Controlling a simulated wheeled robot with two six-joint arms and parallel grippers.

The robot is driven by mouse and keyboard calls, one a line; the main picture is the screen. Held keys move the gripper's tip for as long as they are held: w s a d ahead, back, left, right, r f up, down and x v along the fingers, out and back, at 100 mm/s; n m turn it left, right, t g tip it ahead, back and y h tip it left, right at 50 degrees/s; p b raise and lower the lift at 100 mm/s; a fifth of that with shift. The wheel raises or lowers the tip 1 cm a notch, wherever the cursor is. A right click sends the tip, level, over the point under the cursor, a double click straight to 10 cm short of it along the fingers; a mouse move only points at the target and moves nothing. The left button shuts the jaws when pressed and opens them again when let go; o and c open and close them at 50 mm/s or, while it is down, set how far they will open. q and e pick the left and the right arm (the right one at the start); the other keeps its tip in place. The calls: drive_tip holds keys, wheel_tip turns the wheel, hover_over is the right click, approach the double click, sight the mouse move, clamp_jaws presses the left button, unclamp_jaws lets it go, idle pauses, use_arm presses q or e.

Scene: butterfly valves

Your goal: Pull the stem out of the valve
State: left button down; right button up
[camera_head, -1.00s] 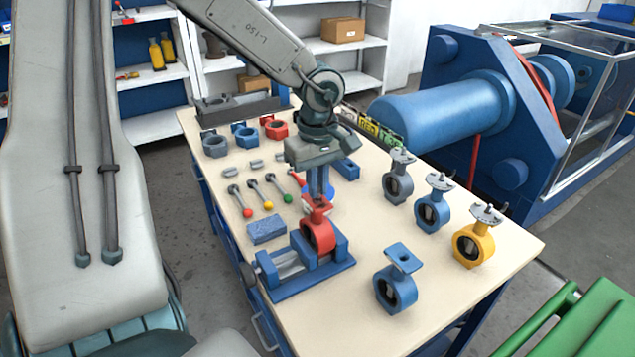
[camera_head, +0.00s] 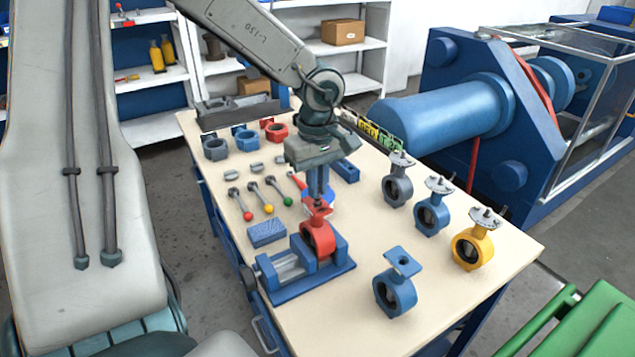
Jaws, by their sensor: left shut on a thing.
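A red butterfly valve (camera_head: 318,238) stands upright in the blue vise (camera_head: 305,283) on the workbench. My left gripper (camera_head: 319,197) points straight down over the valve's neck. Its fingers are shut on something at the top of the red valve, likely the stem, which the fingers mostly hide. I cannot tell how far the stem sits in the valve. My right gripper does not show.
Grey (camera_head: 398,184), blue (camera_head: 432,212) and yellow (camera_head: 474,245) valves stand along the right of the bench (camera_head: 345,325). Another blue valve (camera_head: 395,292) stands near the front.

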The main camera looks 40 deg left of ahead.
use_arm(q)
drive_tip(key=shift+r+p, duration=1.8)
drive_tip(key=shift+r, duration=1)
idle(3.6)
wheel_tip(320, 180, up, 6)
drive_tip(key=p, duration=0.4)
idle(0.3)
idle(0.4)
